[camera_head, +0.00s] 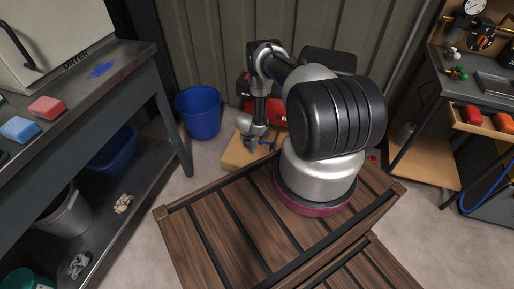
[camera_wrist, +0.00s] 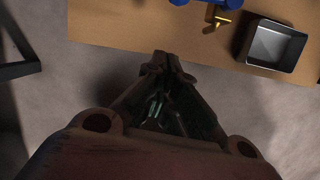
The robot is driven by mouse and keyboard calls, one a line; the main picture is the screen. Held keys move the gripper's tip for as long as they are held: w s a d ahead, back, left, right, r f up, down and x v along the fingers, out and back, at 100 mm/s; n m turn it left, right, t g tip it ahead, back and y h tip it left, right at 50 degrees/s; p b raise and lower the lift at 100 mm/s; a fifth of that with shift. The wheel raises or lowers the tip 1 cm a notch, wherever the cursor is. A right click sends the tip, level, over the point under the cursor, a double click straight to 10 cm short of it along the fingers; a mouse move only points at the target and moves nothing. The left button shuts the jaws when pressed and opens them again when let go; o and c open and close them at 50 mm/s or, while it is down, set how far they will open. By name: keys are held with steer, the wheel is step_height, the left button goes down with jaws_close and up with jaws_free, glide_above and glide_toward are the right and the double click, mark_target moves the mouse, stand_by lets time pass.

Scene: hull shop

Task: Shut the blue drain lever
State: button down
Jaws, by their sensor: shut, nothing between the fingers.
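My gripper (camera_wrist: 167,64) is shut with nothing in it. It points at the near edge of a wooden board (camera_wrist: 125,28) in the wrist view. At the top of that view, a blue lever (camera_wrist: 228,4) is cut off by the frame edge. A brass fitting (camera_wrist: 217,18) sits just below it. The lever and fitting are up and right of my fingertips, with a gap between. In the head view my gripper (camera_head: 251,146) is low over the wooden board (camera_head: 236,155). A small blue part (camera_head: 268,143) shows beside it. The lever's full angle is hidden.
A grey metal box (camera_wrist: 272,46) stands on the board right of the fitting. In the head view a red machine (camera_head: 275,113) is behind my gripper, and a blue bucket (camera_head: 200,112) stands left. A dark bench (camera_head: 130,75) is at left, a tool bench (camera_head: 485,95) at right.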

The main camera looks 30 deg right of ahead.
mark_target(266, 143)
steer(key=w+d+f, duration=0.3)
steer(key=d+f, duration=0.1)
steer(key=f, duration=0.2)
steer(key=shift+d, duration=0.35)
steer(key=shift+w, duration=0.2)
